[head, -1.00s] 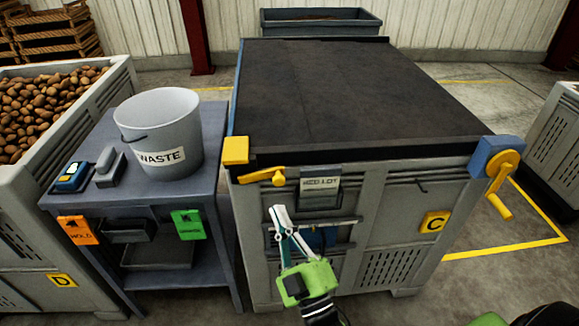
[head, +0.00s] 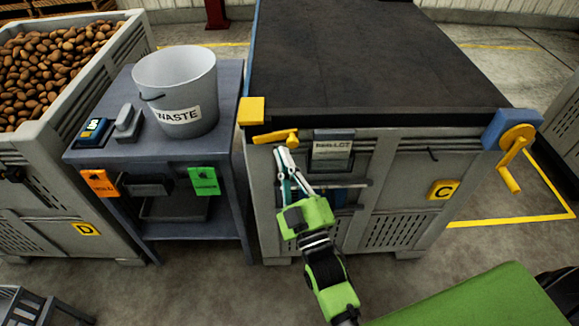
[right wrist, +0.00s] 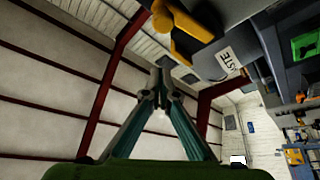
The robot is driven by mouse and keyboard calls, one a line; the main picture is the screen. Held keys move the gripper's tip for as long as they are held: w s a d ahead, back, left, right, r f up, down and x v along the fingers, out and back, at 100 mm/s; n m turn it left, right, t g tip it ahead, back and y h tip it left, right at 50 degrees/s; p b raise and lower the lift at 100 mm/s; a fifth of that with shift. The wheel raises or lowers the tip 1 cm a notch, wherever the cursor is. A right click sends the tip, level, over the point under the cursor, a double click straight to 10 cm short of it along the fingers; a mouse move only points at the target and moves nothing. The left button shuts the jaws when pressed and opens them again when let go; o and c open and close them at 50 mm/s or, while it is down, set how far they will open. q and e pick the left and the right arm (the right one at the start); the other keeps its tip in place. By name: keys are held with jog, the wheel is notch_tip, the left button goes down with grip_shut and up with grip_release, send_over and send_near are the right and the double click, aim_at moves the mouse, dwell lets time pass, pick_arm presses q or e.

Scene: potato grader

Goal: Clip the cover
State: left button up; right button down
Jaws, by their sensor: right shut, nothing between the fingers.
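The dark cover (head: 350,60) lies flat over the top of the grey box marked C (head: 400,185). A yellow clip lever (head: 277,137) sits on the box front just under the yellow corner block (head: 252,111), lying roughly level. In the right wrist view the yellow lever (right wrist: 186,22) shows at the top. My right gripper (head: 281,151) is shut and empty, fingers pointing up, just below the lever; contact cannot be told. Its fingertips (right wrist: 161,70) meet in the right wrist view. My left gripper is not in view.
A yellow crank (head: 513,150) on a blue block sits at the box's right corner. A label holder (head: 332,150) is right of the lever. Left stands a grey bench (head: 150,75) with a waste bucket (head: 175,85), beside a potato crate (head: 40,150).

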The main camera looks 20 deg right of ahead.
aim_at(277, 137)
jog(key=x, duration=0.6)
jog(key=shift+s+d+f+p, duration=0.25)
jog(key=shift+d+f, duration=0.45)
jog(key=shift+f, duration=0.15)
jog(key=shift+s+d+f+p, duration=0.25)
jog(key=shift+d+f, duration=0.4)
jog(key=shift+f, duration=0.25)
